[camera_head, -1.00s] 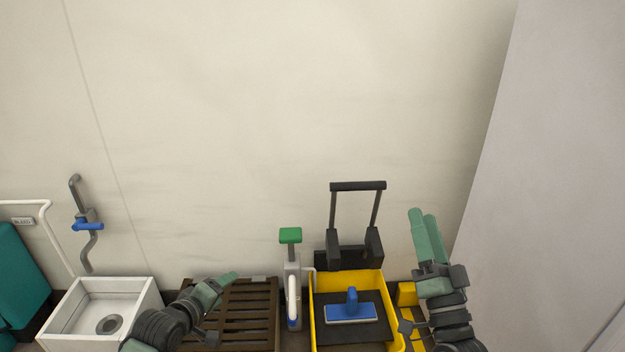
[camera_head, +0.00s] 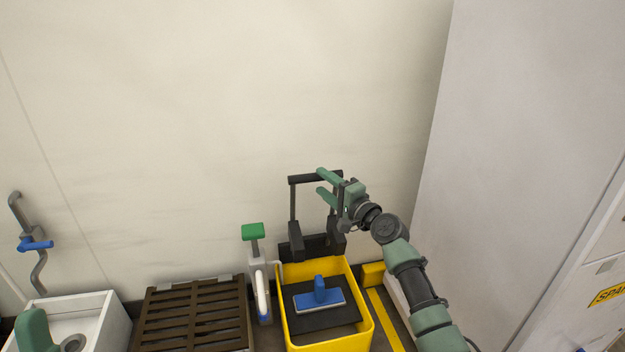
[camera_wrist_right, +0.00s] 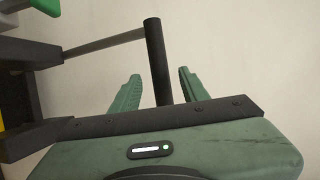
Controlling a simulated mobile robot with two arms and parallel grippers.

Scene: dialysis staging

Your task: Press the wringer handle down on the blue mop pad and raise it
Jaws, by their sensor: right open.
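The wringer handle (camera_head: 302,179) is a black crossbar on two grey uprights, standing raised at the back of the yellow bucket (camera_head: 282,318). My right gripper (camera_head: 321,182) is open at the right part of the crossbar. In the right wrist view the handle bar (camera_wrist_right: 155,50) runs between the two green fingers of my right gripper (camera_wrist_right: 159,75), with gaps on both sides. The blue mop pad (camera_head: 320,300) lies flat on the dark plate inside the bucket, below the handle. My left gripper is not in view; only a green part of my left arm shows at lower left.
A dispenser with a green top (camera_head: 253,231) stands just left of the bucket. A brown slatted rack (camera_head: 195,315) and a white sink (camera_head: 112,318) are farther left. A grey cabinet side (camera_head: 500,180) rises on the right. The wall is behind the handle.

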